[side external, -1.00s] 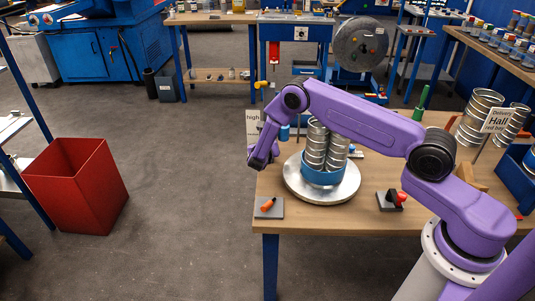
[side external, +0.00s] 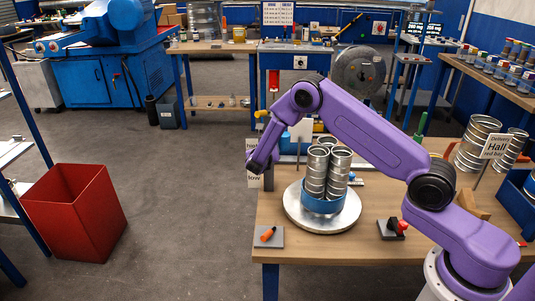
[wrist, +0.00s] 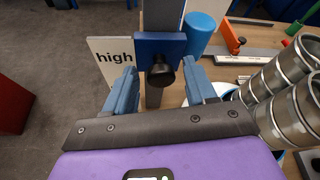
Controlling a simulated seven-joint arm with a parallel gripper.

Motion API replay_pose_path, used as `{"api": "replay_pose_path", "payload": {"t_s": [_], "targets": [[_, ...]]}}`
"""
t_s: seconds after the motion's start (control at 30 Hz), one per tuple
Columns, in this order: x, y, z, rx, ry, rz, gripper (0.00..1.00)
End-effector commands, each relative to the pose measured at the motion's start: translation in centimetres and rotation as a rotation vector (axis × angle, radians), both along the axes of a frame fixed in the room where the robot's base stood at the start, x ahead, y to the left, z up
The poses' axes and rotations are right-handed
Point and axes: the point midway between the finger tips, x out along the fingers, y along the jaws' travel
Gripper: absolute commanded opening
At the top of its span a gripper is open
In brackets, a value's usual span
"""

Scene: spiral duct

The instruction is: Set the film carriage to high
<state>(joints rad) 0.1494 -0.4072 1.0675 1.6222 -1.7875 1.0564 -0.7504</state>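The film carriage (wrist: 165,55) is a blue block with a black knob (wrist: 161,72) on an upright grey post (wrist: 163,14). In the wrist view it appears beside the "high" sign (wrist: 114,58). My gripper (wrist: 159,76) is open, its two blue fingers on either side of the knob with gaps visible. In the side view my gripper (side external: 254,164) is at the post, between the "high" label (side external: 251,145) and the "low" label (side external: 254,178). The arm hides the carriage there, and the "low" label is not seen in the wrist view.
Several metal spiral ducts (side external: 316,172) stand in a blue holder on a round silver turntable (side external: 343,214), right of the post. A red bin (side external: 75,212) stands on the floor at left.

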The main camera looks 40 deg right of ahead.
Motion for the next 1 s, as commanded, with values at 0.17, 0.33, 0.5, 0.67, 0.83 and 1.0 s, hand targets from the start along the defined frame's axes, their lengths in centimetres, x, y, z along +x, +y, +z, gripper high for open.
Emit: {"api": "replay_pose_path", "payload": {"t_s": [0.17, 0.33, 0.5, 0.67, 0.83, 1.0], "targets": [[-0.1, -0.1, -0.3, 0.002, 0.006, 0.000, 0.60], [-0.2, 0.1, -0.3, 0.002, 0.008, 0.000, 0.60], [-1.2, 1.4, 0.3, 0.004, 0.009, 0.004, 0.60], [-3.0, 3.7, 1.5, 0.003, 0.009, 0.005, 0.60], [-5.1, 6.3, 2.8, 0.002, 0.008, 0.004, 0.60], [-7.2, 8.9, 4.2, 0.002, 0.007, 0.005, 0.60]]}}
